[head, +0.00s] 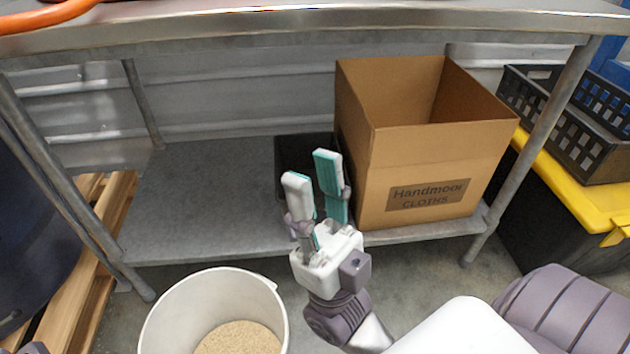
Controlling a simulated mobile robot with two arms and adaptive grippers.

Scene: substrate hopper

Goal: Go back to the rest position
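My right gripper (313,168) reaches up from the lower right, in the middle of the head view. Its two teal-padded fingers stand apart with nothing between them, so it is open and empty. It is in front of the steel bench's lower shelf (205,195), just left of the cardboard box, and up and right of the white bucket (165,322). A small grey-purple piece at the bottom left corner seems to be part of my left arm or gripper; its fingers cannot be made out.
The open cardboard box (428,150) labelled Handmoor Cloths stands on the shelf, beside a dark tray (290,155). The bucket on the floor holds tan grains. A black crate (570,125) sits on a yellow lid at right. A wooden pallet (100,235) and bench legs stand at left.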

